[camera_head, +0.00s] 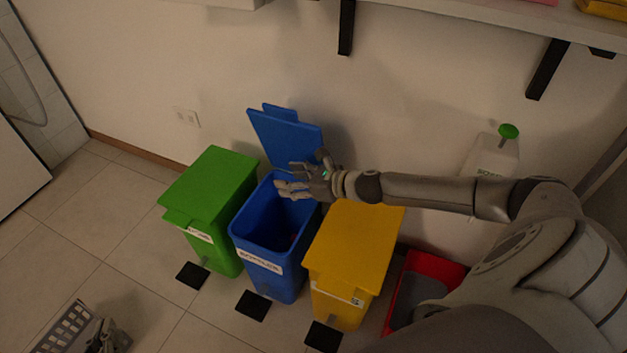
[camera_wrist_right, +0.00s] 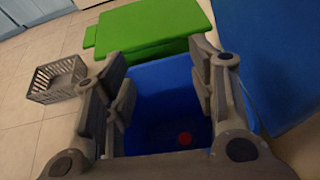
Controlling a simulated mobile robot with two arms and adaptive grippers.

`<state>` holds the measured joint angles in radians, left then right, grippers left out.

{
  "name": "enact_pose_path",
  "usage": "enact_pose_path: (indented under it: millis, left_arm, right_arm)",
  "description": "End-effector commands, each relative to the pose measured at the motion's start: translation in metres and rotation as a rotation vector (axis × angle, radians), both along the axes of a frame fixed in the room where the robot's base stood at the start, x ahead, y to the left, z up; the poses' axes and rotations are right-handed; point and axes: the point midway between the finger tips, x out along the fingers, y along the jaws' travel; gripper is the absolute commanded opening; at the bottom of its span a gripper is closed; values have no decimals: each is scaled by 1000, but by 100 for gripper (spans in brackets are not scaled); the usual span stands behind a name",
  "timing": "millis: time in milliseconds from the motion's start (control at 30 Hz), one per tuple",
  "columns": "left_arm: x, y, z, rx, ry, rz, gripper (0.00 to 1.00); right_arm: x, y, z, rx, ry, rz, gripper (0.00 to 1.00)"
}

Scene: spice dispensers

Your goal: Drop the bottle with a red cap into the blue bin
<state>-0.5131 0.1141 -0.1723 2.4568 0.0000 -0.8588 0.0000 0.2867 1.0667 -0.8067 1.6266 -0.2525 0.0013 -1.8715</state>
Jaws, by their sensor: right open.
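The blue bin (camera_head: 267,266) stands between the green and yellow bins with its lid raised. My right gripper (camera_head: 296,180) is open above the bin's opening. In the right wrist view, the right gripper (camera_wrist_right: 158,75) has its fingers spread with nothing between them. A round red cap (camera_wrist_right: 185,138) shows down inside the blue bin (camera_wrist_right: 160,82); the bottle's body is hard to make out. My left gripper (camera_head: 104,338) is low at the bottom left, by a grey basket; its fingers are too unclear to judge.
The green bin (camera_head: 208,195) and yellow bin (camera_head: 355,245) have closed lids. A red bin (camera_head: 437,264) is partly hidden by my arm. The grey basket (camera_head: 66,326) is on the floor at left. Black pedals (camera_head: 252,305) stick out in front. A shelf overhangs at upper right.

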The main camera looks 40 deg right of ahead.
Motion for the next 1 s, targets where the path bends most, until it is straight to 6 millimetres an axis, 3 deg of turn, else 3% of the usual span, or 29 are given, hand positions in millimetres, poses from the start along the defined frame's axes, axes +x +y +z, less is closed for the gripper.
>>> enact_pose_path:
  millis: [500,1000]
  left_arm:
    - [0,0,0,0,0,0,0]
    - [0,0,0,0,0,0,0]
  right_arm:
    - [-48,-22,20,0,3,1,52]
    - [-65,-31,31,0,0,2,52]
